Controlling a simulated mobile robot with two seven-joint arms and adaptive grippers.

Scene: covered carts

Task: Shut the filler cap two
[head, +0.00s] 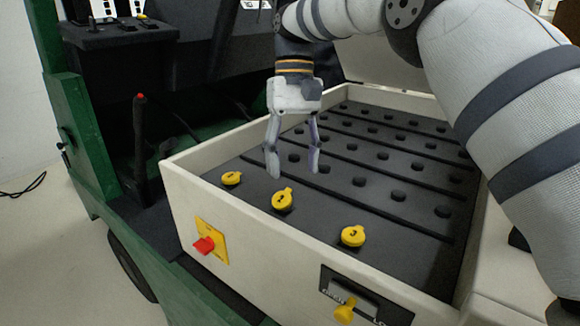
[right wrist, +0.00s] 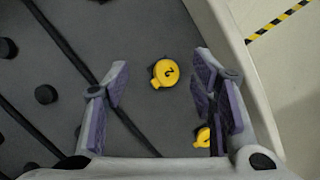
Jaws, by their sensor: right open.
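Filler cap two (head: 283,201) is a round yellow cap with a small tab, in the middle of a front row of three on the dark battery top. My right gripper (head: 293,170) is open and empty, pointing down just above and behind cap two. In the right wrist view the cap lies between the spread fingers (right wrist: 162,80). My left gripper is not in view.
Cap one (head: 231,178) and cap three (head: 353,236) sit on either side. Several black plugs and raised strips cover the top behind. The cream box wall (head: 290,265) carries a red knob (head: 205,245) and a yellow-handled latch (head: 345,309). A raised lid (head: 385,62) stands behind.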

